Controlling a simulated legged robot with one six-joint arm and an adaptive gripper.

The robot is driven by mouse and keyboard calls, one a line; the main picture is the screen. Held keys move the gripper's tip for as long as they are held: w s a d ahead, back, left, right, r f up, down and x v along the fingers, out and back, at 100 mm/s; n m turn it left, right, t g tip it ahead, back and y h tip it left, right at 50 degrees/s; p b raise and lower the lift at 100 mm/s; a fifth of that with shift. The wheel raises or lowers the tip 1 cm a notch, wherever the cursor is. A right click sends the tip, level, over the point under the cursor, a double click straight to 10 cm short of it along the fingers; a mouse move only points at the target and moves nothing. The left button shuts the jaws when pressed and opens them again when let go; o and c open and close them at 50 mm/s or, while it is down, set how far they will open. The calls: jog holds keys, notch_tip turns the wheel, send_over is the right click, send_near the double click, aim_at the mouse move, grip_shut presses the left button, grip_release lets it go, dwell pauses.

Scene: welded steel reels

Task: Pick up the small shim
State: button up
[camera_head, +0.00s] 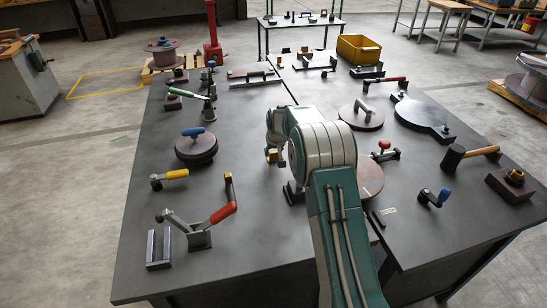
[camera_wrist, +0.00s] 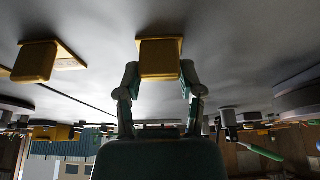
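In the wrist view, which is upside down with the table at the top, a small yellow block (camera_wrist: 160,60) lies between or just beyond the two spread fingertips of my gripper (camera_wrist: 160,72). Both fingers are close to its sides; contact is not clear. A second yellow block (camera_wrist: 35,62) with a flat plate part sits to the left on the table. In the head view my gripper (camera_head: 272,150) is over the middle of the table, partly hidden by my arm, with a small yellow piece (camera_head: 272,157) at it. I cannot tell for sure which piece is the shim.
Left of my gripper are a dark disc with a blue knob (camera_head: 196,146) and a red-handled clamp (camera_head: 205,225). To the right are round discs (camera_head: 361,116), a mallet (camera_head: 470,154) and a blue-knobbed part (camera_head: 433,198). A yellow bin (camera_head: 358,49) stands at the back.

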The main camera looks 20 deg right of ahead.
aim_at(274, 152)
grip_shut()
jog(key=shift+r, duration=0.25)
jog(key=v, duration=0.3)
jog(key=shift+w+r, duration=0.3)
jog(key=s+a+r, duration=0.1)
jog(key=s+r, duration=0.8)
jog(key=s, duration=0.4)
jog(key=shift+s, duration=0.2)
jog(key=shift+s, duration=0.1)
